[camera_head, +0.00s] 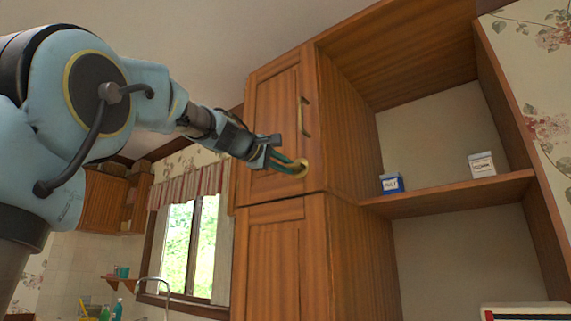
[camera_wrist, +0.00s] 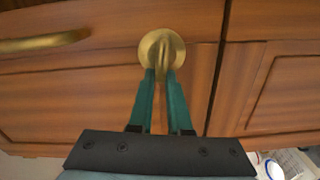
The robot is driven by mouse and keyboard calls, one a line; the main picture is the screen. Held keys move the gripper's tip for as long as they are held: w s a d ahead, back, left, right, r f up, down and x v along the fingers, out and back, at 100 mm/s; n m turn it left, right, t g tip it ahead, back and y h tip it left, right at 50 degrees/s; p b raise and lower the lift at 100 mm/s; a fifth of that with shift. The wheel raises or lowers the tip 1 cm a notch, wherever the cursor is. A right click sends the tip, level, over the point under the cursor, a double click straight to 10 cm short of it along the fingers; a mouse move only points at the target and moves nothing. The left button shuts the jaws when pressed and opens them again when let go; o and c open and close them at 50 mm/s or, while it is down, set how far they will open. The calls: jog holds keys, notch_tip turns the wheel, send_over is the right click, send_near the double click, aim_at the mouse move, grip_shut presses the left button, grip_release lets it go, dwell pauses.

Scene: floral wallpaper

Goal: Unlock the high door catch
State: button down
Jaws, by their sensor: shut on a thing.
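The catch is a round brass piece with a raised grip (camera_wrist: 161,50) on the upper wooden cabinet door (camera_head: 276,107), near the door's lower right corner. It also shows in the head view (camera_head: 302,169). My gripper (camera_wrist: 162,72) is shut on the catch's raised grip, with one green finger on each side of it. In the head view my gripper (camera_head: 294,165) reaches the catch from the left. The fingertips partly hide the lower part of the catch. The upper door looks closed.
A brass bar handle (camera_head: 301,116) stands out from the door above the catch. A lower cabinet door (camera_head: 273,262) is below. Open shelves to the right hold a blue-and-white box (camera_head: 391,184) and a white box (camera_head: 481,165). A window (camera_head: 192,243) is at left.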

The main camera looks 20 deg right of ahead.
jog(key=shift+f+n, duration=0.3)
jog(key=shift+n, duration=0.9)
jog(key=shift+w+f, duration=0.1)
jog(key=c, duration=0.9)
grip_release()
jog(key=shift+o, duration=0.2)
jog(key=b+v, duration=0.3)
jog(key=v, duration=0.8)
jog(key=shift+b, duration=0.4)
jog(key=shift+w, duration=0.1)
